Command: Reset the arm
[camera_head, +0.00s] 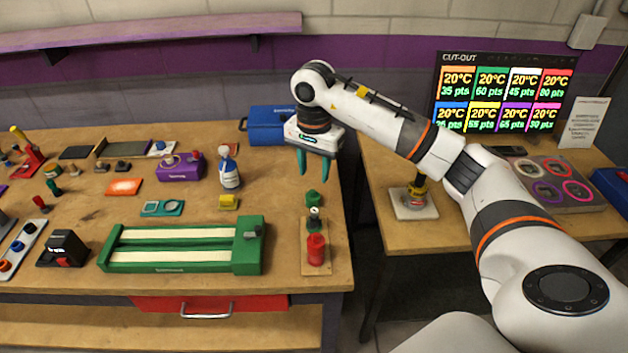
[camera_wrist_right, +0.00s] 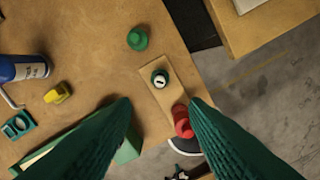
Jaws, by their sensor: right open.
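My right arm reaches in from the right in the head view. My right gripper (camera_head: 315,163) is open and empty, pointing down above the right end of the wooden bench. Its two green fingers also show, spread apart, in the right wrist view (camera_wrist_right: 165,125). Below it are a small green piece (camera_head: 314,198) and a wooden strip (camera_head: 316,272) that carries a dark-and-white knob (camera_head: 314,220) and a red piece (camera_head: 316,249). The fingers touch none of these. My left gripper is not in view.
A green slot track (camera_head: 180,262) lies at the bench front. A blue box (camera_head: 270,125) stands behind the gripper, and a spray bottle (camera_head: 229,170) to its left. A second table (camera_head: 450,220) with a scoreboard screen (camera_head: 502,95) is on the right, across a gap.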

